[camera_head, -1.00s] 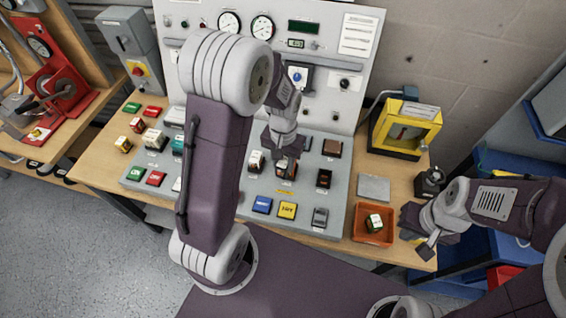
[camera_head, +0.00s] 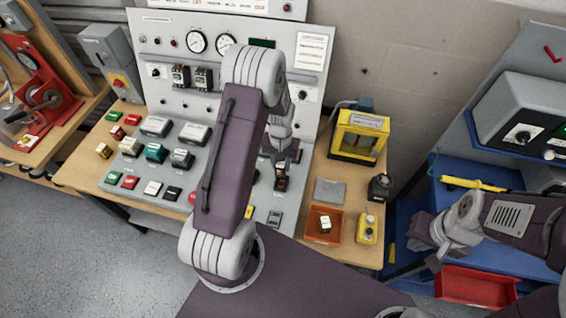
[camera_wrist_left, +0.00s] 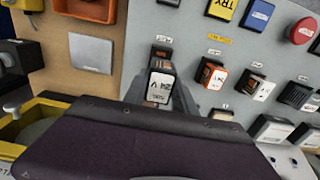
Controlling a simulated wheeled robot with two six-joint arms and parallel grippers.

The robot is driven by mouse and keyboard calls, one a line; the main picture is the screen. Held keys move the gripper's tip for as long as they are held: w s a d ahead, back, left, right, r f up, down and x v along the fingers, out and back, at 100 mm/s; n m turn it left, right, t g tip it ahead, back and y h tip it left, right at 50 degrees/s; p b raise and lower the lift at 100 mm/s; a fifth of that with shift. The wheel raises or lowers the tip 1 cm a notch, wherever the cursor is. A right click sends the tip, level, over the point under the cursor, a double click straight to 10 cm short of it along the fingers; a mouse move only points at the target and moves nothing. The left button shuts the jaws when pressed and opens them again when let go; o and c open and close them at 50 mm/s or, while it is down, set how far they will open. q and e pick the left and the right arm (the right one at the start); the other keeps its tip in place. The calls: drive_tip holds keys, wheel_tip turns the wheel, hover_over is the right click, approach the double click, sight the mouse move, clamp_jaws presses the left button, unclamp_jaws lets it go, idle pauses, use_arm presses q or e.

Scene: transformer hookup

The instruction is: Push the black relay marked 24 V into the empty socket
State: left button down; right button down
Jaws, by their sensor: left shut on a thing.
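The black relay marked 24 V shows in the left wrist view (camera_wrist_left: 160,87) with its white label facing the camera. My left gripper (camera_wrist_left: 160,97) is shut on it; in the head view the gripper (camera_head: 281,166) is over the right part of the sloping grey panel. A black socket (camera_wrist_left: 160,54) appears just beyond the relay in the wrist view, partly covered by it. I cannot tell whether they touch. My right gripper (camera_head: 429,250) is open and empty at the right, away from the panel.
In the wrist view an orange-framed relay (camera_wrist_left: 212,76) and another relay (camera_wrist_left: 258,87) sit beside the held one. An orange tray (camera_head: 311,232) holds a small block. A yellow-framed device (camera_head: 359,134) stands behind it. My left arm hides the panel's middle.

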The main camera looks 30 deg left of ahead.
use_arm(q)
drive_tip(key=shift+d, duration=0.15)
drive_tip(key=shift+f, duration=0.15)
wheel_tip(320, 180, down, 4)
drive_tip(key=b, duration=0.3)
drive_tip(key=shift+f+b, duration=0.25)
drive_tip(key=shift+b, duration=0.05)
drive_tip(key=shift+f+b, duration=0.45)
drive_tip(key=shift+f, duration=0.15)
drive_tip(key=shift+f+b, duration=1)
drive_tip(key=shift+f, duration=0.5)
